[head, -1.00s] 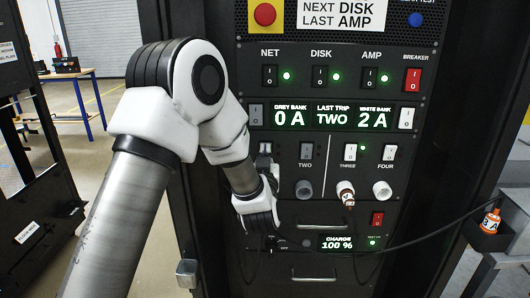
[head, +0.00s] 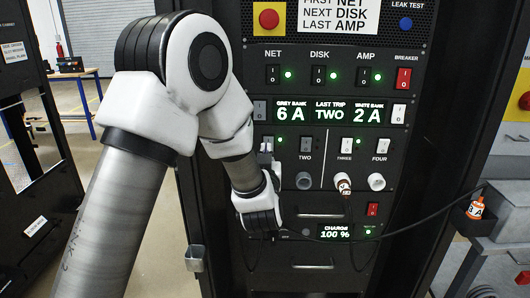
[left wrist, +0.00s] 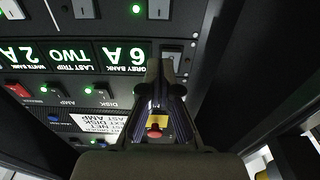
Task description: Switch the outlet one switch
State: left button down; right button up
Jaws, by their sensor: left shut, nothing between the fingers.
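The outlet one switch (head: 267,143) is in the left of the outlet row, partly hidden by my left gripper; a green light (head: 280,140) glows beside it. In the left wrist view, which looks upside down, the switch (left wrist: 158,9) shows at the top edge with its green light (left wrist: 136,9). My left gripper (head: 266,158) is shut and empty, its tips just below the switch in the head view; I cannot tell if they touch it. In the left wrist view its fingertips (left wrist: 160,68) point at the panel. My right gripper is not in view.
The grey bank display (head: 290,113) reads 6 A; the white bank reads 2 A. The grey bank switch (head: 260,110) is just above. Outlet two's switch (head: 306,145) is close on the right. A plug (head: 343,185) with a black cable sits in outlet three.

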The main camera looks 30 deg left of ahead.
pick_arm(q)
jog(key=b+v, duration=0.1)
jog(key=v, duration=0.4)
jog(key=s+d+f+m+g+h, duration=0.15)
jog(key=s+f+g, duration=0.25)
jog(key=f, duration=1.3)
jog(key=s+f+m+g+h, duration=0.2)
jog(key=s+f+g+h, duration=0.15)
jog(key=f, duration=1.25)
jog(key=s+d+f+g+h, duration=0.1)
jog(key=s+d+f+g, duration=0.1)
jog(key=s, duration=0.5)
jog(key=s+d+f+m+g+h, duration=0.1)
jog(key=s+d+f+g+h, duration=0.1)
jog(key=s+f, duration=0.5)
jog(key=s+d+f+m+g+h, duration=0.1)
jog(key=s+d+f+g+h, duration=0.1)
jog(key=s, duration=0.6)
notch_tip(320, 180, down, 3)
jog(key=d+g, duration=0.1)
jog(key=g, duration=0.1)
jog(key=shift+s+d+g, duration=0.25)
jog(key=shift+d+g, duration=0.1)
jog(key=shift+r, duration=0.1)
